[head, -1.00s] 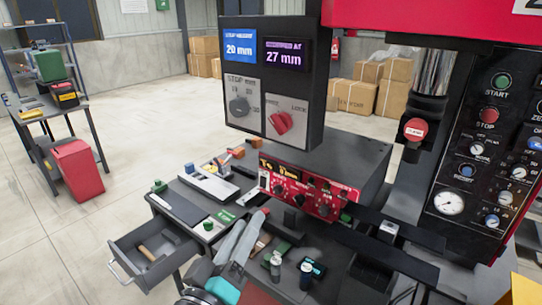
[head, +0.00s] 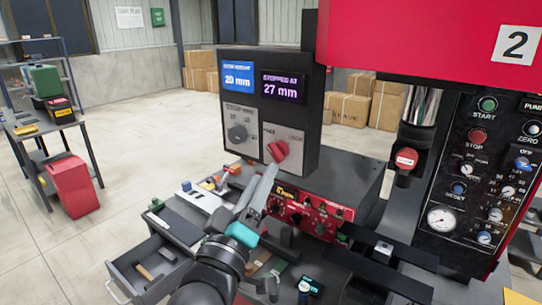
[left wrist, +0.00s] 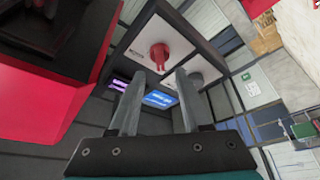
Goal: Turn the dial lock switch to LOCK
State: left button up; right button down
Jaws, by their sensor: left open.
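The dial lock switch (head: 278,151) is a red knob on a light plate, low on the right of the black display box. Small print is on both sides above it, the right side reading like LOCK; I cannot tell which mark the knob points to. My left gripper (head: 268,175) is just below and in front of the knob, open and empty. In the left wrist view the red knob (left wrist: 159,53) shows just beyond and between the two spread fingertips (left wrist: 158,73), apart from them. My right gripper is not in view.
A dark grey knob (head: 237,133) sits on the plate to the left, under a blue screen (head: 238,77) reading 20 mm. A purple screen (head: 284,87) reads 27 mm. Below is a red control panel (head: 308,210). The red press head (head: 420,40) overhangs at right.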

aim_at(274, 155)
pick_arm(q)
jog(key=shift+p+x, duration=0.4)
jog(key=shift+x, duration=2.5)
jog(key=shift+c, duration=0.4)
grip_shut()
